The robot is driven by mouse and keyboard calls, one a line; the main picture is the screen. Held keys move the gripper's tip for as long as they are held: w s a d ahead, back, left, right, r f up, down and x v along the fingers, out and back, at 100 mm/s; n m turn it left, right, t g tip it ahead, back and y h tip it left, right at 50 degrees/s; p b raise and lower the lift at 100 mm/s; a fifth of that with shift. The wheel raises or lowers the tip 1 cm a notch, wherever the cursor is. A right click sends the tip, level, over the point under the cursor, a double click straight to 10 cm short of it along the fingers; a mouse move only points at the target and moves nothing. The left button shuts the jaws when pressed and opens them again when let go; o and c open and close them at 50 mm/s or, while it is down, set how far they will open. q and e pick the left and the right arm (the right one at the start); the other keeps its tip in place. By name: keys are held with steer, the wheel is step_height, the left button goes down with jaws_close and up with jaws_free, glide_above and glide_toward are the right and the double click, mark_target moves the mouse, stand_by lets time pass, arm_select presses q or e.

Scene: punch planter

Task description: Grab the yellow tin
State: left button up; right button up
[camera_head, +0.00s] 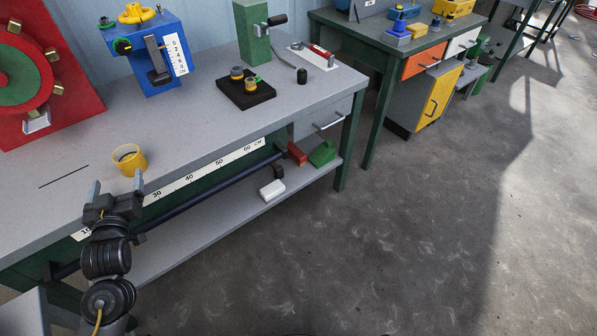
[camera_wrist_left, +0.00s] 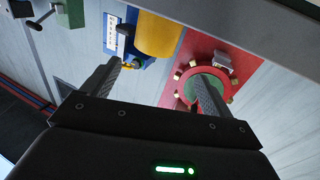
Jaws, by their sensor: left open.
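The yellow tin (camera_head: 137,166) stands upright and open-topped on the grey workbench, near its front edge. My left gripper (camera_head: 116,187) is open and empty at that front edge, just in front of the tin and slightly to its left in the head view. In the left wrist view the tin (camera_wrist_left: 157,36) shows beyond the fingertips, between the directions of the two fingers, with its top out of clear sight. The fingers of my left gripper (camera_wrist_left: 158,78) are spread wide and appear apart from the tin. My right gripper is in neither view.
The workbench (camera_head: 215,125) has a ruler strip (camera_head: 190,178) along its front edge. Behind the tin stand a red panel with a wheel (camera_head: 75,100) and a blue box (camera_head: 150,50). A black tray (camera_head: 262,97) with small yellow pieces lies farther right. The bench around the tin is clear.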

mark_target(128, 147)
arm_select(q)
steer(key=shift+m+h, duration=0.3)
steer(key=shift+m, duration=0.2)
steer(key=x, duration=1)
steer(key=shift+w+d+f, duration=0.25)
steer(key=shift+w+f, duration=0.1)
steer(key=shift+w, duration=0.1)
steer(key=c, duration=1.2)
steer(key=shift+r, duration=0.1)
